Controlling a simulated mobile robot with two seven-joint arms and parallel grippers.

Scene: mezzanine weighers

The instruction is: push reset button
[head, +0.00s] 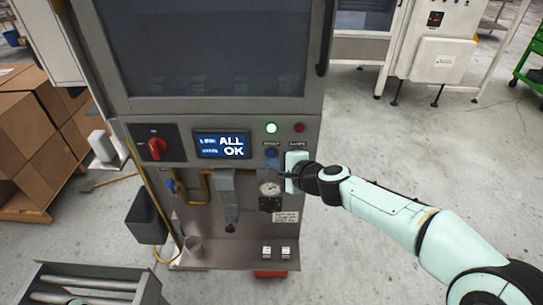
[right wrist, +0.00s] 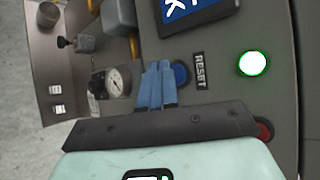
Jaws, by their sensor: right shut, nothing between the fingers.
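The blue reset button (right wrist: 181,75) is on the grey machine panel, beside the RESET label (right wrist: 200,70) in the right wrist view. In the head view the button (head: 271,154) shows just below its label. My right gripper (right wrist: 156,66) is shut and empty. Its blue fingertips are right beside the button, and I cannot tell whether they touch it. In the head view the right gripper (head: 272,173) is at the panel, with its fingers just below the button.
A lit green lamp (head: 271,128) and a red lamp (head: 299,127) are above. The screen (head: 222,145) reads "ALL OK". A red rotary switch (head: 157,147) is left of it. A pressure gauge (right wrist: 117,83) is close to the fingers. Open floor lies to the right.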

